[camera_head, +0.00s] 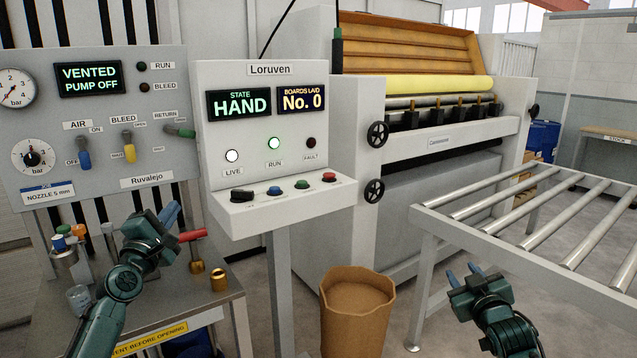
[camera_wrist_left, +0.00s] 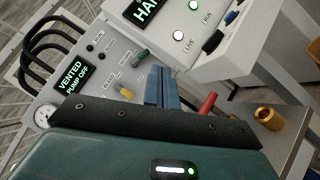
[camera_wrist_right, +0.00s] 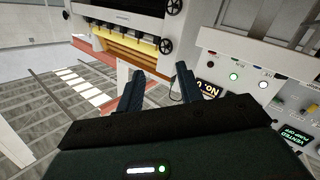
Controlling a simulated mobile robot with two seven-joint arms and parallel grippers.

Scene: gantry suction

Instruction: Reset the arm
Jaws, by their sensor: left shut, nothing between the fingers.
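My left gripper (camera_head: 172,212) is shut and empty, in front of the Ruvalejo panel (camera_head: 165,182) and above the small bench (camera_head: 150,300). Its blue fingers lie together in the left wrist view (camera_wrist_left: 162,84). A red handle (camera_head: 193,236) shows just beside it; I cannot tell whether they touch. My right gripper (camera_head: 463,274) is open and empty, low in front of the roller conveyor (camera_head: 437,228). Its fingers stand apart in the right wrist view (camera_wrist_right: 158,82).
The Loruven console (camera_head: 213,83) reads HAND and No. 0, with its RUN lamp green. The Ruvalejo display (camera_head: 90,78) reads VENTED, PUMP OFF. A brown bin (camera_head: 355,325) stands between my arms. Brass fittings (camera_head: 219,280) stand on the bench. The large machine (camera_head: 450,145) is behind.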

